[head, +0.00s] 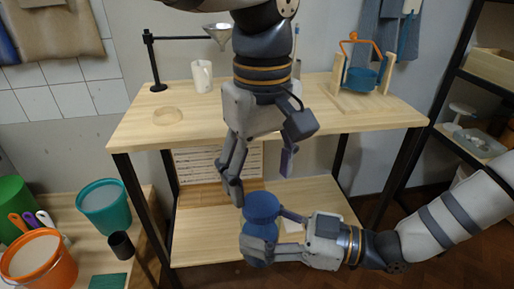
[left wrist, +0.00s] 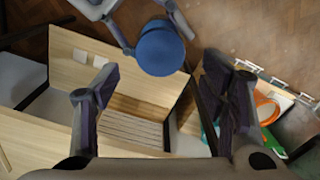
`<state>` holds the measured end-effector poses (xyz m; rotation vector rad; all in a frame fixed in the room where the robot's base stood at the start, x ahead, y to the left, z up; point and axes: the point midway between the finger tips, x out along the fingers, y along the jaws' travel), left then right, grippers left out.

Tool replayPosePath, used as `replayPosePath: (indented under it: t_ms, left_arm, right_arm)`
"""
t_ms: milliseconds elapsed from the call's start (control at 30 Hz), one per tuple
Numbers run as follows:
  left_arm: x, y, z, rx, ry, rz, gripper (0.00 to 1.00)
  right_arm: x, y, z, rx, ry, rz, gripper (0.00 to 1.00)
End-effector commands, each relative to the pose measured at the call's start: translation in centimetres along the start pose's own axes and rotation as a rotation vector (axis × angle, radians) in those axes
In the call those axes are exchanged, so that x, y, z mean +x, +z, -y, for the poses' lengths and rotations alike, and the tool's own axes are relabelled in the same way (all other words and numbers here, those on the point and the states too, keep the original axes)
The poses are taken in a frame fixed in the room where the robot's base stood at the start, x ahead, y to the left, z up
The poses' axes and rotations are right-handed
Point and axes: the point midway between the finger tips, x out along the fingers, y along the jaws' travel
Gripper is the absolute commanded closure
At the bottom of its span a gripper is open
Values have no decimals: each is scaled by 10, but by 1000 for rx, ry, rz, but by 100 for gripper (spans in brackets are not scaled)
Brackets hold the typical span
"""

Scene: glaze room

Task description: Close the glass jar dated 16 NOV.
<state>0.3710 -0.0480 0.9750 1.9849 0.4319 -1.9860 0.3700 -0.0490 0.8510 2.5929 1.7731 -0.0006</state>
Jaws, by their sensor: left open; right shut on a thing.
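A blue jar (head: 258,249) is held upright in front of the worktable by my right gripper (head: 268,236), which is shut around its body. A wide blue round lid (head: 262,207) sits on top of it; I cannot tell how tightly. The lid also shows in the left wrist view (left wrist: 160,48) as a blue disc. No date is readable on the jar. My left gripper (head: 260,177) is open and empty, pointing down just above the lid. In the left wrist view its fingers are wide apart, with the lid beyond them.
The wooden worktable (head: 135,128) has a lower shelf (head: 195,245). On top stand a funnel (head: 218,33) on a black stand, a white mug (head: 202,76) and a wooden frame with a blue pot (head: 363,79). Buckets, including a teal one (head: 103,207), stand at left.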

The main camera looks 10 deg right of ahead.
Motion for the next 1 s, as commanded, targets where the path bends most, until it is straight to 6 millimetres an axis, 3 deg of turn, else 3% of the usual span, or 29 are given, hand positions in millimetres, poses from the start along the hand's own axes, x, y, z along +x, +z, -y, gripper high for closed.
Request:
replayPosePath:
  t_ms: [100, 300, 667, 900, 1000]
  left_arm:
    - [21, 0, 0, 0, -2, 3, 35]
    - [45, 0, 0, 1, 0, 0, 35]
    - [50, 0, 0, 0, 1, -1, 35]
    - [50, 0, 0, 0, 1, -1, 85]
    - [50, 0, 0, 1, 0, -1, 86]
  right_arm:
    - [0, -2, 0, -2, 0, -5, 100]
    - [0, -2, 0, -2, 0, -5, 100]
    - [0, -2, 0, -2, 0, -5, 100]
    - [0, -2, 0, -2, 0, -5, 100]
    - [0, -2, 0, -2, 0, -5, 100]
